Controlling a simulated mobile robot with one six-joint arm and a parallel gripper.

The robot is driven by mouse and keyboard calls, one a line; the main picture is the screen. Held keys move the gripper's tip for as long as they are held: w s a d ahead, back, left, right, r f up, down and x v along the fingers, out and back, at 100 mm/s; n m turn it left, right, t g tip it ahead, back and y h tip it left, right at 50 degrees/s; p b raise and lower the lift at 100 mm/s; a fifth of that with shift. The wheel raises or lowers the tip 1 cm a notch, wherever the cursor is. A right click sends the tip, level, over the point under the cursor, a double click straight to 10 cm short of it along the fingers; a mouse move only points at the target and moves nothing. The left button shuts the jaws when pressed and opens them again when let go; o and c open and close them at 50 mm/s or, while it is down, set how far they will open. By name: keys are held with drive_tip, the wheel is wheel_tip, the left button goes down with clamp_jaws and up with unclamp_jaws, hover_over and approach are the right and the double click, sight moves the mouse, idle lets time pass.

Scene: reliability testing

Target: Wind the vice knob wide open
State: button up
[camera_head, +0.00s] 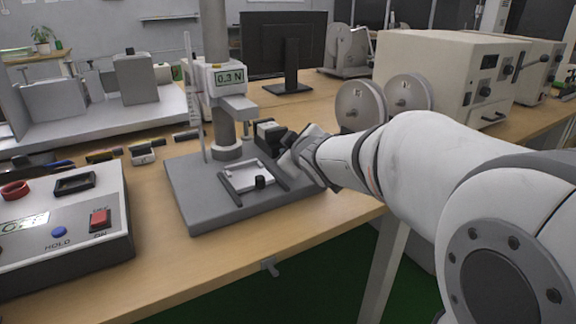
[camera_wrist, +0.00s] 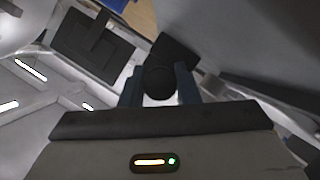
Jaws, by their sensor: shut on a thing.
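The vice is a small dark block (camera_head: 268,133) on the grey base plate of the force tester, beside its column. In the wrist view it shows as a dark block (camera_wrist: 178,54) beyond the fingers. The round black vice knob (camera_wrist: 158,82) sits between the two fingers in the wrist view. My gripper (camera_head: 286,152) reaches in from the right and is shut on the knob; its fingers (camera_wrist: 159,90) lie on either side of it. In the head view the gripper hides the knob, so its turn and the jaw gap cannot be told.
The tester's base plate (camera_head: 205,205) carries a small white frame with a black peg (camera_head: 261,182) in front of my gripper. A control box (camera_head: 60,235) stands at front left. A monitor (camera_head: 290,50) and a beige machine (camera_head: 445,70) stand behind.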

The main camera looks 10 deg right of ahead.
drive_tip(key=shift+n+b, duration=0.4)
drive_tip(key=shift+b, duration=1.15)
drive_tip(key=o, duration=1)
drive_tip(key=shift+c, duration=0.2)
drive_tip(key=p+v, duration=0.4)
drive_tip(key=v, duration=0.3)
drive_tip(key=shift+a, duration=0.15)
drive_tip(key=shift+s, duration=0.4)
